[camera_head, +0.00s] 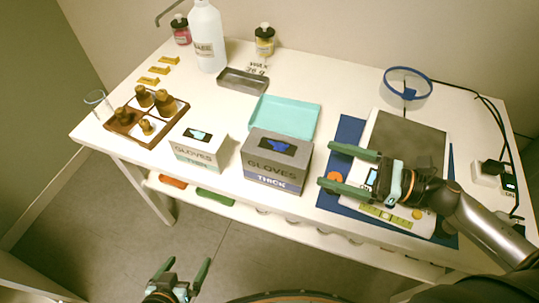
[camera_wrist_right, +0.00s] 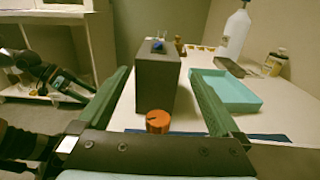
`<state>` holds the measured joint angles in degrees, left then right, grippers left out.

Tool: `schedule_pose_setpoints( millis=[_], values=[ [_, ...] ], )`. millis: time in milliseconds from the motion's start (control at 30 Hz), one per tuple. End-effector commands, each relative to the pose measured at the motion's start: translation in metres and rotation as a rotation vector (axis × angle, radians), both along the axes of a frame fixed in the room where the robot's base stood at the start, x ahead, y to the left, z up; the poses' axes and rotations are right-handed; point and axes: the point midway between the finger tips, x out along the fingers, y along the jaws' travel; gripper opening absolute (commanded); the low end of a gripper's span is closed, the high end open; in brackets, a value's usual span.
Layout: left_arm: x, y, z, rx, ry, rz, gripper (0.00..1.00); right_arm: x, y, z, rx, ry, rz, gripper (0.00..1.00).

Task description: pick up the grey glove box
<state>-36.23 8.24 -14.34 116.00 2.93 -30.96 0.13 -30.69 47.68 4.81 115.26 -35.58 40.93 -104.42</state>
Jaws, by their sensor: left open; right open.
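The grey glove box (camera_head: 276,161), marked "GLOVES THICK", stands near the front edge of the white table, with blue showing in its top opening. My right gripper (camera_head: 323,169) is open and empty to the right of the box, with its fingers pointing towards it. In the right wrist view the box (camera_wrist_right: 157,82) stands ahead between the two green fingers (camera_wrist_right: 160,95), apart from them. My left gripper (camera_head: 183,271) is open and empty, low in front of the table and away from the box.
A white glove box (camera_head: 200,150) stands close to the left of the grey one. A teal tray (camera_head: 285,116) lies behind it. An orange knob-like piece (camera_wrist_right: 158,121) sits before the box on the blue mat (camera_head: 350,131). A wooden tray (camera_head: 120,125) with brown bottles is further left.

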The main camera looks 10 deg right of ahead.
Motion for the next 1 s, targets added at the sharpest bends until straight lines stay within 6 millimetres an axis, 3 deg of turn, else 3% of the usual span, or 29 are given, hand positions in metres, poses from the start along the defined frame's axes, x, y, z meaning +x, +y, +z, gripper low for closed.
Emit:
schedule_pose_setpoints(
  millis=[400,767,1000],
  values=[
    [-0.001,0.000,0.003,-0.001,0.002,0.000,1.00,0.030,0.045,0.003,0.000,-0.006,0.003,1.00],
    [-0.003,0.000,0.003,0.001,0.009,-0.001,1.00,0.043,0.063,0.002,-0.001,-0.004,0.002,1.00],
    [-0.003,-0.001,0.010,-0.001,0.008,-0.001,1.00,0.059,0.085,0.006,-0.001,-0.005,0.004,1.00]
  ],
)
